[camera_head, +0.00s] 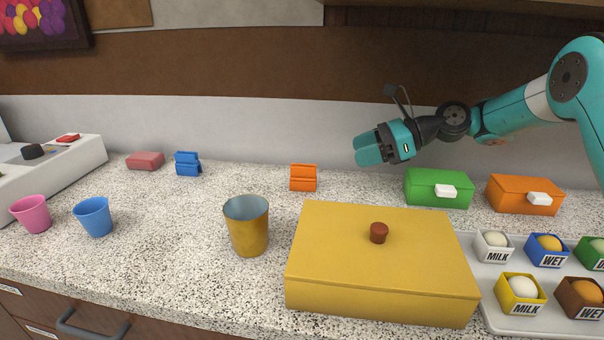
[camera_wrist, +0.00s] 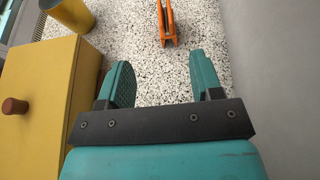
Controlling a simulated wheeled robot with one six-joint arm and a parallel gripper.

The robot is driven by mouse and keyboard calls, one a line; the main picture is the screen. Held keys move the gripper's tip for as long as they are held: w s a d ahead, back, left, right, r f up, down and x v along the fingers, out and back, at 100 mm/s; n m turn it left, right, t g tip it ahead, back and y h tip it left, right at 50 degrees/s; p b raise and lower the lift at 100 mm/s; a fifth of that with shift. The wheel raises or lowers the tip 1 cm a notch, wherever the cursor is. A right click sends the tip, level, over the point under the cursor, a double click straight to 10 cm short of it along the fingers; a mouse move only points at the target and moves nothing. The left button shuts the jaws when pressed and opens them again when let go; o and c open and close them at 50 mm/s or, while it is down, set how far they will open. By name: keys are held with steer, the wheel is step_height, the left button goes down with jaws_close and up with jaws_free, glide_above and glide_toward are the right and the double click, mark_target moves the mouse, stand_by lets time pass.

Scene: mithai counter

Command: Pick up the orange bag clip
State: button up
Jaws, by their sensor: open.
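The orange bag clip (camera_head: 303,178) stands on the speckled counter near the back wall, behind the yellow box. In the wrist view the orange bag clip (camera_wrist: 168,24) is at the top centre, ahead of the fingertips and apart from them. My gripper (camera_head: 369,151) is above the counter, to the right of the clip and higher than it. In the wrist view my gripper (camera_wrist: 160,72) has its two teal fingers spread, with only bare counter between them.
The yellow box (camera_head: 340,238) with a brown knob stands close to the gripper's left in the wrist view. A metal cup (camera_head: 247,228), a blue clip (camera_head: 187,164), a green box (camera_head: 437,188) and an orange box (camera_head: 522,195) stand nearby. Counter around the orange clip is clear.

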mark_target(308, 166)
steer(key=x, duration=0.9)
steer(key=shift+a+f, duration=0.1)
steer(key=shift+w+x, duration=0.2)
steer(key=shift+x, duration=1.15)
steer(key=shift+w+x, duration=0.2)
steer(key=shift+x, duration=1.15)
steer(key=c, duration=1)
